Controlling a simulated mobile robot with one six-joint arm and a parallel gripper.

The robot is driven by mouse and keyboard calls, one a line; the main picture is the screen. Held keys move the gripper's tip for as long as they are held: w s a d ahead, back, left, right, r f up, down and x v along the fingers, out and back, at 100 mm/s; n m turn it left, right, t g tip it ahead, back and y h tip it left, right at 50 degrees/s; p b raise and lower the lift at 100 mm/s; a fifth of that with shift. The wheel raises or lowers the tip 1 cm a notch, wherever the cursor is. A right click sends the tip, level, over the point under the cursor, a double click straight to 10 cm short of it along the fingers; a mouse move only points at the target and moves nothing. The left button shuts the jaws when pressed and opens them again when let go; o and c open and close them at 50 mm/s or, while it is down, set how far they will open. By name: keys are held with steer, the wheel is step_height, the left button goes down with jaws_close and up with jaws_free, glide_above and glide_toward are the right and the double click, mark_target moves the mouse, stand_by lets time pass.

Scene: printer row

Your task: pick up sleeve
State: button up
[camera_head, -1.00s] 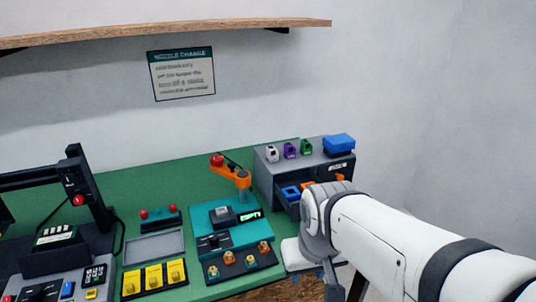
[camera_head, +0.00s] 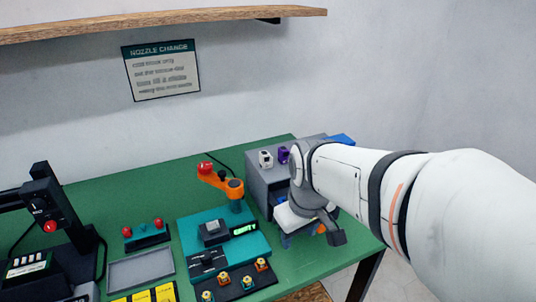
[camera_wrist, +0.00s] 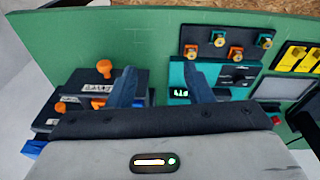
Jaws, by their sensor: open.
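I cannot tell for sure which piece is the sleeve. Small orange pieces (camera_wrist: 97,103) show at the grey drawer unit (camera_wrist: 62,88) in the wrist view, with a knobbed orange piece (camera_wrist: 104,68) at its edge. My gripper (camera_wrist: 158,68) is open, with its two dark blue fingers apart and nothing seen between them. It is over the bench between the drawer unit and the teal station (camera_wrist: 180,75).
A white piece (camera_head: 265,159), a purple piece (camera_head: 283,155) and a blue box (camera_head: 341,140) are on the drawer unit. An orange post (camera_head: 222,180) rises behind the teal station. A dark strip (camera_head: 236,280) holds several brass pieces. The grey tray (camera_head: 141,269) looks empty.

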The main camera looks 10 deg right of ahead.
steer(key=w+d+r+n+g+p, duration=0.1)
steer(key=w+d+r+n+p, duration=0.15)
steer(key=w+n, duration=0.3)
steer(key=w+d+r+n+p, duration=0.1)
steer(key=w+d+n+p, duration=0.25)
steer(key=w, duration=0.35)
steer(key=w+d+f+n+g+p, duration=0.1)
steer(key=w+d+f+n+p, duration=0.3)
steer(key=w+n, duration=0.35)
steer(key=shift+n, duration=0.25)
steer(key=f+p, duration=0.1)
steer(key=f, duration=0.6)
steer(key=shift+s, duration=0.2)
steer(key=shift+c, duration=0.6)
steer(key=c, duration=0.5)
